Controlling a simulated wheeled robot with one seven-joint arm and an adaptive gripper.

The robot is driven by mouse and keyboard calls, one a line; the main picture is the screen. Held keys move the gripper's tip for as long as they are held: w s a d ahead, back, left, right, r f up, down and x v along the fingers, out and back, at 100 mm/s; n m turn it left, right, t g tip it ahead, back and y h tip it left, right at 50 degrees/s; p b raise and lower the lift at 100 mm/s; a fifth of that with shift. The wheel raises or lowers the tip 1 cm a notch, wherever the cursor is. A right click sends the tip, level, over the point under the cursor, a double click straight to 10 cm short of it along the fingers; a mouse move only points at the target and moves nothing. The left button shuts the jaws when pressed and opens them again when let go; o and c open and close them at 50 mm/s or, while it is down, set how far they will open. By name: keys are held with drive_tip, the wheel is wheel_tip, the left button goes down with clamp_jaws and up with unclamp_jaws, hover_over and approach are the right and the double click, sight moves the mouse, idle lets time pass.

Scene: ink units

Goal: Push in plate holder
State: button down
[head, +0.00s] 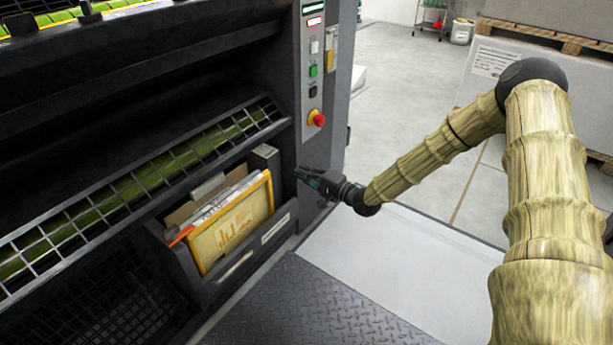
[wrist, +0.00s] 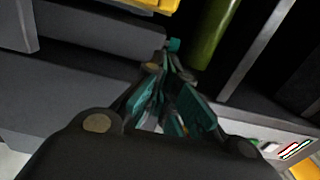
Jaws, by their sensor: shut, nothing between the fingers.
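The plate holder (head: 247,262) is a dark drawer-like tray low in the machine front, in the head view. It is tilted outward and holds a yellow-framed plate (head: 233,222) with papers and folders behind it. My gripper (head: 303,174) is at the right of the holder, near its upper right corner, in front of the machine's side column. In the wrist view, my gripper's fingers (wrist: 170,62) with teal pads come together at the tips with nothing between them. A small yellow part (wrist: 150,4) shows at the top edge there. Whether the gripper touches anything cannot be told.
The machine's control column (head: 316,80) with buttons and a red stop knob (head: 317,120) stands right of the holder. A metal grid guard (head: 150,180) runs above it. The patterned floor plate (head: 310,305) in front is clear. Pallets with boxes (head: 500,70) stand behind my arm.

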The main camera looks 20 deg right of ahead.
sight(273, 157)
drive_tip(key=b+x, duration=0.3)
drive_tip(key=x, duration=0.6)
drive_tip(key=shift+f+b, duration=0.15)
drive_tip(key=shift+b, duration=0.2)
drive_tip(key=shift+w+a, duration=0.35)
drive_tip(key=shift+w, duration=0.25)
